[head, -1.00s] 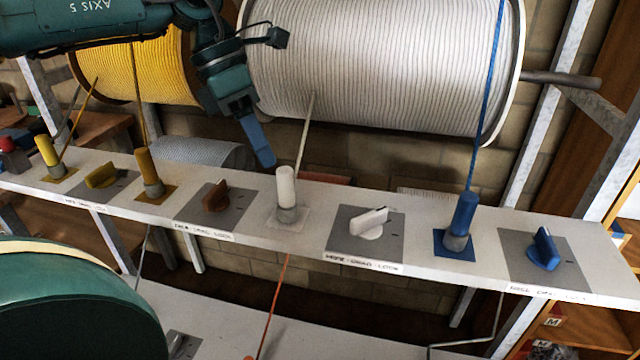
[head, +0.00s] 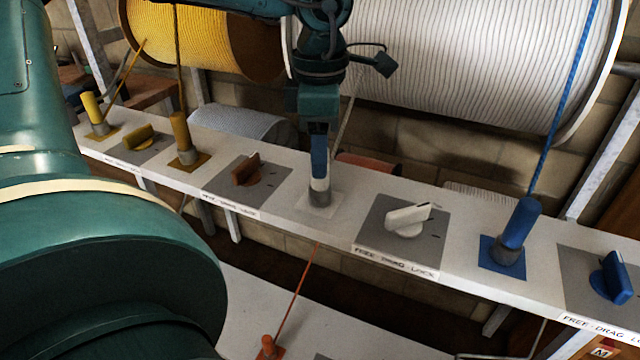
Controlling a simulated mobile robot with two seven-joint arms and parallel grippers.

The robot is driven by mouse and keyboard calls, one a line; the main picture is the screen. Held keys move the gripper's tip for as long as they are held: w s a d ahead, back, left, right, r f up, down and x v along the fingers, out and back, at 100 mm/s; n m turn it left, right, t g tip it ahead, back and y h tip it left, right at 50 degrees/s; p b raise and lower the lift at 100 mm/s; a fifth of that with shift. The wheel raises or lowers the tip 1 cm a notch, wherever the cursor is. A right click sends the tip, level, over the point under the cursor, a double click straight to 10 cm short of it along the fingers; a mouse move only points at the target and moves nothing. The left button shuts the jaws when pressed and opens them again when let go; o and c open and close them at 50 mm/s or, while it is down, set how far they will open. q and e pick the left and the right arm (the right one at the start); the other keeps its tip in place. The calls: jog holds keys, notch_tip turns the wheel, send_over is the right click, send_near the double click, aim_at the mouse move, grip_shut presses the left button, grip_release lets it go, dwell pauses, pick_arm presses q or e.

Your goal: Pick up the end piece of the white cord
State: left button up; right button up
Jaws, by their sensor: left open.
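The white cord's end piece (head: 319,184) stands upright in a grey collar on the white shelf, and its upper part is hidden behind blue gripper fingers. The white cord (head: 346,118) runs up from there toward the large white spool (head: 455,60). My left gripper (head: 319,165) points down from above. Its blue fingers are open and overlap the top of the end piece. I cannot tell whether they touch it. My right gripper is not in view.
On the shelf (head: 345,205), a brown knob (head: 246,169) stands left of the end piece and a white knob (head: 408,219) right of it. Yellow end pieces stand farther left, and a blue end piece (head: 520,225) farther right. An orange end piece (head: 268,347) is below.

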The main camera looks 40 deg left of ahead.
aim_at(319, 190)
pick_arm(q)
notch_tip(319, 190, down, 4)
jog(key=shift+f, duration=0.15)
jog(key=shift+c, duration=0.3)
grip_shut()
